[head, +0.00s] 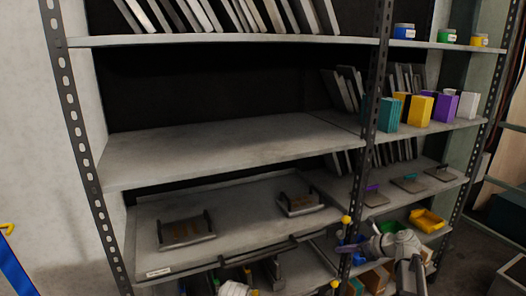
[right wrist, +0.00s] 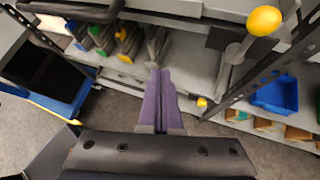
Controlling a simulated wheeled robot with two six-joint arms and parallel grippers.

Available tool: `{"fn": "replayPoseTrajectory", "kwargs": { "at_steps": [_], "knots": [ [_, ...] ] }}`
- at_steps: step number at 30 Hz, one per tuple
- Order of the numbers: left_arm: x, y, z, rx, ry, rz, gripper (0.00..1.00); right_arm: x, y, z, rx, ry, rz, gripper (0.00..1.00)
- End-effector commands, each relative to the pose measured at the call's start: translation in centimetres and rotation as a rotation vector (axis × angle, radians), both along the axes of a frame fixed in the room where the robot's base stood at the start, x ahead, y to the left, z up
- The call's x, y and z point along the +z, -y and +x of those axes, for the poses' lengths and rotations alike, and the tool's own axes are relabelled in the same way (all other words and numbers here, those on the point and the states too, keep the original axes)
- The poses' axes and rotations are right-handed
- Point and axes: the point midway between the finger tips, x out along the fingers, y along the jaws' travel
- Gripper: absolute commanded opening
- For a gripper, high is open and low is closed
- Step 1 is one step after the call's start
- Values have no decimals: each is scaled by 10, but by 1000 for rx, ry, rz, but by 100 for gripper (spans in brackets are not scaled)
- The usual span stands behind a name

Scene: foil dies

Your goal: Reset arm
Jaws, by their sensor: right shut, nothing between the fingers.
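My right gripper (head: 350,248) is in front of the lower right part of the shelving, just beside a dark perforated post. In the right wrist view its two purple fingers (right wrist: 160,78) lie together, shut and empty. They point toward the lower shelf area, and I see no clear contact with anything. My right arm comes up from the bottom right of the head view. My left gripper does not show clearly in either view.
The metal shelving (head: 230,145) fills the head view. Two flat dies with handles (head: 187,232) lie on a lower pull-out shelf. Yellow-knobbed handles (right wrist: 264,20) stick out close to my right gripper. A blue bin (right wrist: 277,93) sits right of the post. Grey floor (right wrist: 270,150) is open below.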

Motion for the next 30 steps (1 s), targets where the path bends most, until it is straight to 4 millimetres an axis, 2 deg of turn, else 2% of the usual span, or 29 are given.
{"fn": "replayPoseTrajectory", "kwargs": {
  "at_steps": [1, 3, 6, 9, 12, 16, 21, 25, 30],
  "knots": [
    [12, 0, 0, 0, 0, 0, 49, 1, -42, -17, 146, 28, -113, 0],
    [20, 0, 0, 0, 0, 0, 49, -7, -87, -38, 370, 80, -284, 0],
    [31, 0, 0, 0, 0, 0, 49, -17, -139, -73, 703, 163, -501, 0],
    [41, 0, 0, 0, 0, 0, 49, -23, -181, -111, 1052, 257, -688, 0],
    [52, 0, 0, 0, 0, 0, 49, -25, -211, -152, 1417, 357, -843, 0],
    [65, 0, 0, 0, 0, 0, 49, -23, -236, -200, 1879, 483, -984, 0],
    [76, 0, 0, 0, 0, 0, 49, -15, -248, -245, 2366, 606, -1060, 0],
    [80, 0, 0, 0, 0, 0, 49, -11, -250, -261, 2588, 658, -1066, 0],
    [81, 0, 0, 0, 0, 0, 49, -9, -249, -268, 2693, 679, -1062, 0]
  ]
}}
